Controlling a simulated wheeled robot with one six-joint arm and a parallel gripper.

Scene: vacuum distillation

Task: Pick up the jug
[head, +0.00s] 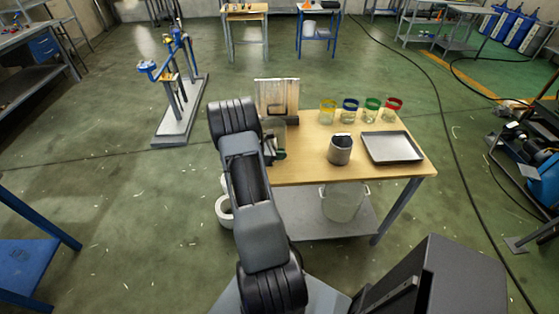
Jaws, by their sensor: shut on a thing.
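A grey metal vessel (340,152) with a dark opening stands upright on the wooden table, left of a flat tray; I cannot tell for sure whether it is the jug. A white, rounded vessel (224,211) shows partly at the left side of my arm, below the table's left end; my arm hides the rest of it. My arm rises in front of the table's left end, and my gripper is hidden behind it. What it holds does not show.
The wooden table (355,174) bears several glass jars with coloured rims (349,113), a grey tray (391,147) and an upright pale panel (277,97). A translucent bucket (343,203) is on the lower shelf. A blue stand (179,105) is at left; floor between is open.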

